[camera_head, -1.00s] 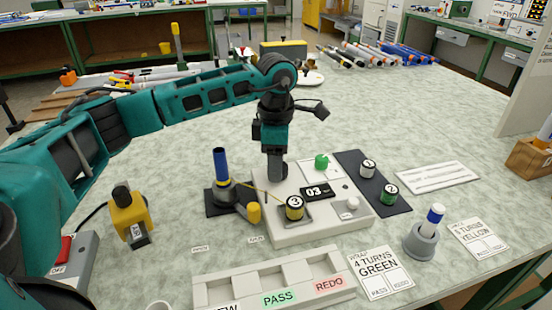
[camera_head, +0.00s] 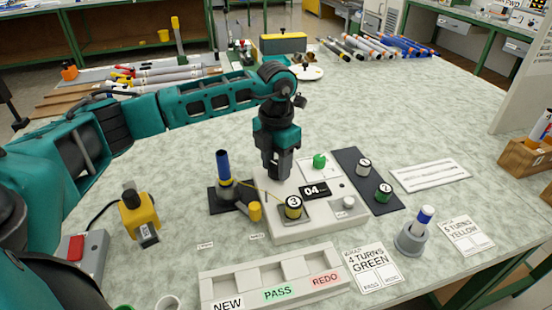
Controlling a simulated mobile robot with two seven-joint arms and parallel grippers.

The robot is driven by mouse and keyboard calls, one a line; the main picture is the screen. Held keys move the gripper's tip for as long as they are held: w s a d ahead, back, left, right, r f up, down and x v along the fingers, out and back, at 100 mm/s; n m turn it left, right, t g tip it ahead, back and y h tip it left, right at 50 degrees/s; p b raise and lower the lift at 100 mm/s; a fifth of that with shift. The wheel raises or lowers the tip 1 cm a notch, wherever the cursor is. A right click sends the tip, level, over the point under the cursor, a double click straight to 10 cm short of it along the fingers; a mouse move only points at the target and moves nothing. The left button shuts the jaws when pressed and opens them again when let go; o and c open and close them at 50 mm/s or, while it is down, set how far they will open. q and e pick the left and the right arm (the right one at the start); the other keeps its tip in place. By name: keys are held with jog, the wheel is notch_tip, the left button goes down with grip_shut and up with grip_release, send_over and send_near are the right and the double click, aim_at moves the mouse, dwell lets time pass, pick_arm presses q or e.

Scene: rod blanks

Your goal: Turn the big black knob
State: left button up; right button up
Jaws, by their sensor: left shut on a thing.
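My left gripper (camera_head: 278,170) points straight down over the back left part of the white winding unit (camera_head: 325,218). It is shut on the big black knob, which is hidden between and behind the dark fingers. The unit's black display (camera_head: 314,191) reads 04. A black-and-yellow spool marked 3 (camera_head: 293,207) sits at the front of the unit, with a thin yellow strand running to it from the left. My right gripper is not in view.
A blue rod stands in a holder (camera_head: 224,175) left of the unit. A green knob (camera_head: 319,161) and white knob (camera_head: 348,202) are on the unit. A labelled tray (camera_head: 235,279) and a grey cup (camera_head: 411,240) are in front.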

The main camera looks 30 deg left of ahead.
aim_at(276, 166)
pick_arm(q)
jog(key=shift+n, duration=0.6)
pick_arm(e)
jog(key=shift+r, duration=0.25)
pick_arm(q)
jog(key=o, duration=1.1)
jog(key=shift+c, duration=0.2)
notch_tip(276, 166, up, 13)
jog(key=p, duration=0.2)
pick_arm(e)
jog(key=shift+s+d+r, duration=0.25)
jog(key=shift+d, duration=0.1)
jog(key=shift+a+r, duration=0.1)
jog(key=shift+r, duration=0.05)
